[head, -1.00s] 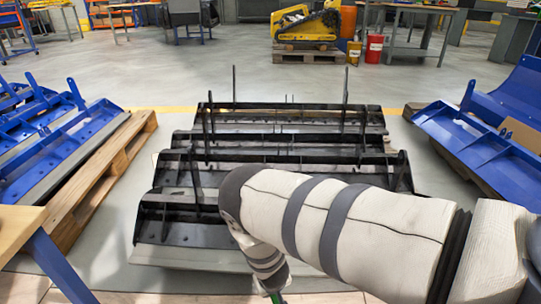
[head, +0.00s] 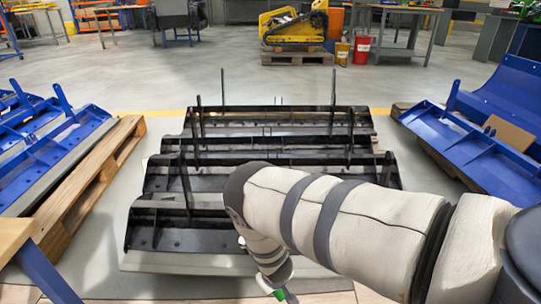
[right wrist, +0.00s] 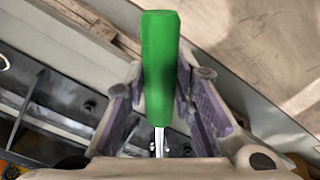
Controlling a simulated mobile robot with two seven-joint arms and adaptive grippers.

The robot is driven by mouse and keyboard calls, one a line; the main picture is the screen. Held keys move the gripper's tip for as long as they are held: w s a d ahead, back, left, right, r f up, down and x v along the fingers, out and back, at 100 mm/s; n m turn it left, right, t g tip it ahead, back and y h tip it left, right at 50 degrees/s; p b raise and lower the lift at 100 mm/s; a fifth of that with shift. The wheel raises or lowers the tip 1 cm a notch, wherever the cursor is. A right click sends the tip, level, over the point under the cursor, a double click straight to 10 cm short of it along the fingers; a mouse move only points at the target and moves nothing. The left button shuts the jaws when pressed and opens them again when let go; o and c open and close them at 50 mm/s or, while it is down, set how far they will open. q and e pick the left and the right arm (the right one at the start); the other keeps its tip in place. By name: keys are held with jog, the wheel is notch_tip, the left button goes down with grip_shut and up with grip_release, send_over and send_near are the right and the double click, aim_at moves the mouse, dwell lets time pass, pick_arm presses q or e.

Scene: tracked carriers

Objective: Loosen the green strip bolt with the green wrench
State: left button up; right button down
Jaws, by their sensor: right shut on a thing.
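The green wrench (right wrist: 160,70) shows in the right wrist view as a thick green handle with a short metal shaft at its lower end. My right gripper (right wrist: 165,95) is shut on the handle, with a purple-padded finger on each side. In the head view a small green part of the wrench (head: 281,295) shows at the bottom edge, below my right forearm. The far end of the wrench is hidden. I cannot pick out the green strip bolt in either view. My left gripper is not in view.
A black ribbed carrier (head: 165,240) stands in the middle, partly behind my right arm. Blue carriers (head: 60,140) on a wooden pallet (head: 75,200) stand left, and more blue parts (head: 460,140) right. A yellow tracked machine (head: 295,25) stands at the back. Open floor (head: 150,85) lies between.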

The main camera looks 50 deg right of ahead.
jog(key=shift+w+a+m, duration=0.15)
jog(key=shift+a+m, duration=0.15)
jog(key=shift+a, duration=0.1)
pick_arm(q)
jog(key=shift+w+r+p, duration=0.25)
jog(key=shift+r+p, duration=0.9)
jog(key=shift+p, duration=0.15)
pick_arm(e)
jog(key=shift+v, duration=1.75)
jog(key=shift+r, duration=0.1)
pick_arm(q)
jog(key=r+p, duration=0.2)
jog(key=p, duration=0.1)
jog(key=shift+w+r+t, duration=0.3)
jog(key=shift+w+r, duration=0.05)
pick_arm(e)
jog(key=v, duration=0.3)
jog(key=shift+r, duration=0.4)
